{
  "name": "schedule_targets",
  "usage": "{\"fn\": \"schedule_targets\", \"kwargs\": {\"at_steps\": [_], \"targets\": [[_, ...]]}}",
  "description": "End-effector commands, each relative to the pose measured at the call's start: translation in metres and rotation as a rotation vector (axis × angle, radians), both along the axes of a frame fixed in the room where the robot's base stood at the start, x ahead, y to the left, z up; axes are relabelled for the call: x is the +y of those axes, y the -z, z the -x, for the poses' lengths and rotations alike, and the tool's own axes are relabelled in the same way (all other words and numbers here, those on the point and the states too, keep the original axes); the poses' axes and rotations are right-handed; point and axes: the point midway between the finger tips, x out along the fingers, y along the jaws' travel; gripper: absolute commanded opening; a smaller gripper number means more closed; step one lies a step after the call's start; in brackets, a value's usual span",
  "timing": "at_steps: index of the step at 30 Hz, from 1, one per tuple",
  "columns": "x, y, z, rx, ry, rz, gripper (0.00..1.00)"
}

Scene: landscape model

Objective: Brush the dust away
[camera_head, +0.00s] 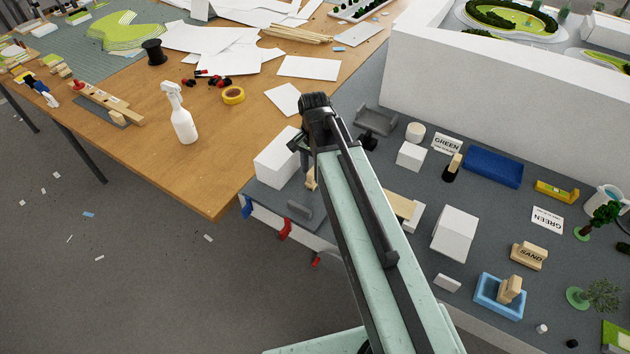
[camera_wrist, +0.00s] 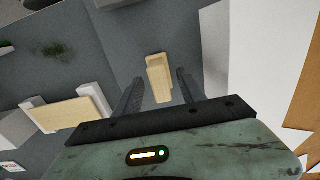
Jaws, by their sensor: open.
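My gripper (camera_wrist: 160,76) is open, pointing down at the grey worktop (camera_wrist: 115,60). A small pale wooden piece (camera_wrist: 158,72) stands between its two dark fingers in the wrist view, with gaps on both sides. The piece also shows beside my arm in the head view (camera_head: 310,180); I cannot tell whether it is a brush handle. A dark greenish speckled patch (camera_wrist: 45,55), perhaps dust, lies on the worktop at the upper left of the wrist view. In the head view, another wooden handle on a black base (camera_head: 453,164) stands on the worktop.
A wooden slab on white supports (camera_wrist: 70,113) lies left of my fingers. A white block (camera_head: 275,158) is near my gripper. White blocks (camera_head: 454,232), a blue tray (camera_head: 493,167) and a blue box (camera_head: 499,297) stand right. A spray bottle (camera_head: 180,115) is on the wooden table.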

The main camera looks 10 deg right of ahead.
Motion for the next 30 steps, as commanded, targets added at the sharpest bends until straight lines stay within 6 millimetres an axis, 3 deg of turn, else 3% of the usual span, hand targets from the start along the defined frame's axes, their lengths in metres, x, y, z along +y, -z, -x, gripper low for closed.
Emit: {"fn": "schedule_targets", "kwargs": {"at_steps": [2,6,7,14,30], "targets": [[0.000,-0.001,0.000,0.000,0.000,0.000,0.45],[0.000,-0.001,0.000,0.000,-0.001,0.000,0.06],[0.000,-0.001,0.000,0.000,-0.001,0.000,0.00],[0.001,-0.003,0.000,0.000,-0.001,0.000,0.00],[0.000,-0.052,0.000,0.000,-0.001,0.000,0.00]]}}
